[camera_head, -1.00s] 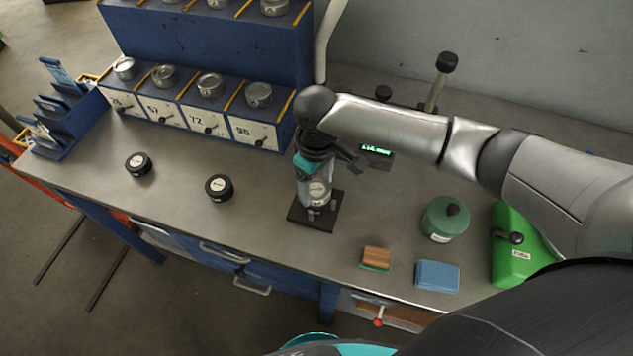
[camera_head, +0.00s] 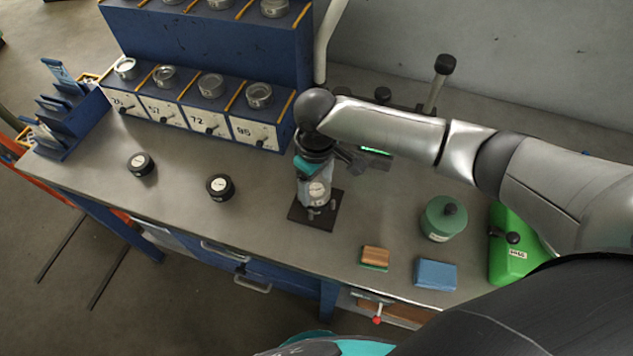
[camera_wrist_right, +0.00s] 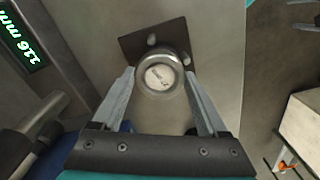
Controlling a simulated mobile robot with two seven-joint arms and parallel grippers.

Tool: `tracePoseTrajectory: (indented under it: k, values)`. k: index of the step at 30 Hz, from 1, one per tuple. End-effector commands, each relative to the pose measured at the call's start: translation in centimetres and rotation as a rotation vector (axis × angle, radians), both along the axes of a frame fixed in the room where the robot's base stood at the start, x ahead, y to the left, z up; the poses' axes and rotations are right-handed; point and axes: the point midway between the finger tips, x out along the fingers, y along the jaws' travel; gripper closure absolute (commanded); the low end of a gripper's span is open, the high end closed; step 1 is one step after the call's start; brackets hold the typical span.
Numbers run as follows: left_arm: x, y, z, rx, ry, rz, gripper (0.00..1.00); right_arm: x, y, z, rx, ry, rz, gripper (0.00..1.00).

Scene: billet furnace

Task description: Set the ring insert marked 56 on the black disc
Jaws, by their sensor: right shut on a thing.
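My right gripper (camera_head: 318,198) is shut on a silver round piece with a white label (camera_wrist_right: 160,77), which looks like a ring insert. The number on the label is too small to read. The piece is at a dark square plate (camera_head: 297,213); I cannot tell whether it touches the plate. The wrist view also shows the plate (camera_wrist_right: 134,46) behind the piece, with my fingers on both sides of it. Two black discs with white tops stand on the bench to the left, a nearer one (camera_head: 220,188) and a farther one (camera_head: 140,164). My left gripper is not in view.
A blue rack (camera_head: 215,45) with numbered bays and silver rings stands at the back left. A green lit display (camera_head: 376,151) stands behind my gripper. A green canister (camera_head: 444,220), a wood-topped block (camera_head: 375,256), a blue block (camera_head: 436,273) and a green case (camera_head: 512,255) lie right.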

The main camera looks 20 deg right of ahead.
Motion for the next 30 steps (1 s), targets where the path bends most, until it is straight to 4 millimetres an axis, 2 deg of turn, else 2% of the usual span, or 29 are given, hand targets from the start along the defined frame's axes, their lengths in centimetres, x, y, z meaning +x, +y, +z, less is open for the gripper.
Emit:
tracePoseTrajectory:
  k: [15, 30]
  values:
    - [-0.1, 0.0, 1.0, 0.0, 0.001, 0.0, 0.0, 0.1, 0.1, 0.2, 0.003, -0.002, 0.0, 1.0]
    - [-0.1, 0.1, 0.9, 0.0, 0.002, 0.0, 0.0, 0.1, 0.1, 0.0, 0.002, -0.002, 0.0, 1.0]
